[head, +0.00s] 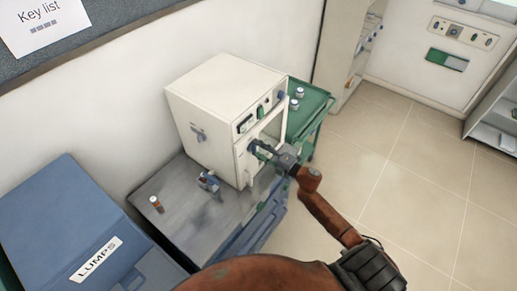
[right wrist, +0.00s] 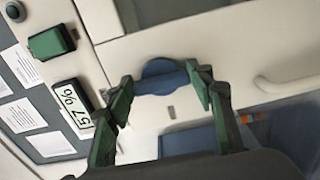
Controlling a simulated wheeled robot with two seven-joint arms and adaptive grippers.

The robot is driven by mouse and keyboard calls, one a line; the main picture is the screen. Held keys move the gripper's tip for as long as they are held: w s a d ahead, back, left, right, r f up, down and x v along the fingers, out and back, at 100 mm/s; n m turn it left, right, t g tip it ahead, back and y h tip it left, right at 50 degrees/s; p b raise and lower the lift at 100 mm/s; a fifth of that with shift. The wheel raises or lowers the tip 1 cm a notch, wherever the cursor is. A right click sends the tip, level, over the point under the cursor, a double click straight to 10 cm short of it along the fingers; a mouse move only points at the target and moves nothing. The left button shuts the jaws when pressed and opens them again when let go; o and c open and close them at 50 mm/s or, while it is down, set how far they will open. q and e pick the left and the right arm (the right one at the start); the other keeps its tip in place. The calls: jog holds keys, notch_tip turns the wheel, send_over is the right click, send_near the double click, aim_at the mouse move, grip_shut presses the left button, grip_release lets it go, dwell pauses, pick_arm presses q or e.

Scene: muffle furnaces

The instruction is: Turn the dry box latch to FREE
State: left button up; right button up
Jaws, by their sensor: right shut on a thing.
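The dry box (head: 215,95) is a cream-white cabinet on a grey bench, with its control front facing right in the head view. Its latch (right wrist: 160,77) is a blue knob with a bar across it on the white front, seen in the right wrist view. My right gripper (head: 258,148) reaches the front from the right. In the right wrist view its green-padded fingers (right wrist: 162,80) are shut on the latch, one at each end of the bar. The fingers cover the bar's ends. No FREE marking is readable. My left gripper is in neither view.
A small brown vial (head: 156,204) and a blue-grey item (head: 208,182) stand on the bench. A green cart (head: 308,103) is behind; open floor lies right.

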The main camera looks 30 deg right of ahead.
jog(key=shift+d, duration=0.1)
dwell(0.3)
jog(key=o, duration=1.1)
jog(key=shift+o, duration=0.3)
jog(key=v, duration=1.2)
